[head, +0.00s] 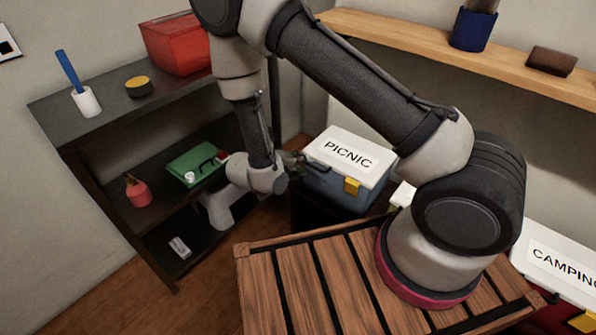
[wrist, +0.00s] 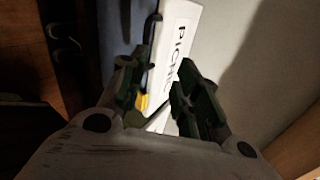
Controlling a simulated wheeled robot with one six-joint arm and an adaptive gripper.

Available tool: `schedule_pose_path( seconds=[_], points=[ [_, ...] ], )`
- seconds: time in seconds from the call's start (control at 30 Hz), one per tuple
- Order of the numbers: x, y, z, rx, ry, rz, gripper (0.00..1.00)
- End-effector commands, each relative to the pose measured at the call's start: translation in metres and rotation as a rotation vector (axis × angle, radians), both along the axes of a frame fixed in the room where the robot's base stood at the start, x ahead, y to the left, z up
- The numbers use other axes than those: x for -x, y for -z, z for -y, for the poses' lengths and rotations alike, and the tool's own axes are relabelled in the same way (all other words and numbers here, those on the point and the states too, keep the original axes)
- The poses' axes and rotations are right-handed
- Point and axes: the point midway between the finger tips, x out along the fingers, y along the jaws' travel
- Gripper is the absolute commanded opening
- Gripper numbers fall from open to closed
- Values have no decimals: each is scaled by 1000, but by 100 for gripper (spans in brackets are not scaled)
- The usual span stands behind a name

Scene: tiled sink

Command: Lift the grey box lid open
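The grey box (head: 341,190) has a white lid (head: 376,154) labelled PICNIC and a yellow latch (head: 351,187) on its front. The lid lies closed on the box. My gripper (head: 293,161) is at the left end of the box, close to the lid edge; in the head view I cannot tell whether it touches. In the wrist view my gripper (wrist: 161,70) has its two dark fingers apart, with nothing clearly held. The white lid (wrist: 184,22) shows beyond and between the fingers, and part of the grey body (wrist: 118,25) shows to its left.
A dark shelf (head: 105,118) on the left holds a red bin (head: 178,44) and a green case (head: 193,163). A wooden wall shelf (head: 400,40) runs above the box. A slatted wooden top (head: 290,290) lies in front. Another white lid, labelled CAMPING (head: 562,262), is at right.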

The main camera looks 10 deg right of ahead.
Motion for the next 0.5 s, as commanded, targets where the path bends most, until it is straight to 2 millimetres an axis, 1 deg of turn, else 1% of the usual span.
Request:
schedule_pose_path(
  seconds=[0.03, 0.1, 0.2, 0.33, 0.5],
  points=[
    [4, 12, -4, 21, -39, -31, 32],
    [7, 21, -7, 39, -75, -57, 32],
    [6, 27, -6, 46, -93, -69, 32],
    [0, 33, 2, 45, -89, -69, 32],
    [-11, 44, 18, 45, -87, -69, 32]
  ],
)
